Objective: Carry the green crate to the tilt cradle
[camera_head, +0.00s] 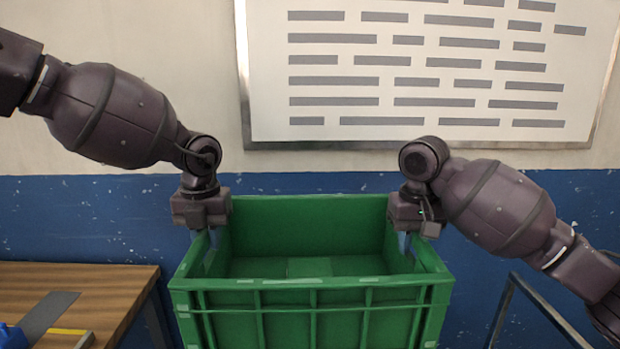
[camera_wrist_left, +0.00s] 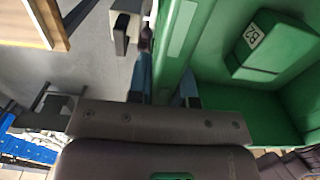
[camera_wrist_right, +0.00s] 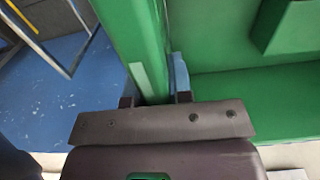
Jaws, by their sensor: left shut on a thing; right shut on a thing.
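The green crate (camera_head: 310,299) is in front of me, upright and level in the head view. My left gripper (camera_head: 212,238) is shut on its left side wall, and my right gripper (camera_head: 404,243) is shut on its right side wall. In the left wrist view the crate wall (camera_wrist_left: 176,45) runs between the fingers. In the right wrist view the wall (camera_wrist_right: 136,40) also lies between the fingers. A green block marked B2 (camera_wrist_left: 262,45) lies inside the crate. What is beneath the crate is hidden in the head view. I cannot make out the tilt cradle.
A wooden table (camera_head: 110,283) stands at the left, with a blue object (camera_head: 12,337) and a yellow-edged item (camera_head: 70,333) on it. A dark metal frame (camera_head: 545,308) stands at the right. A wall with a board (camera_head: 420,75) is behind the crate.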

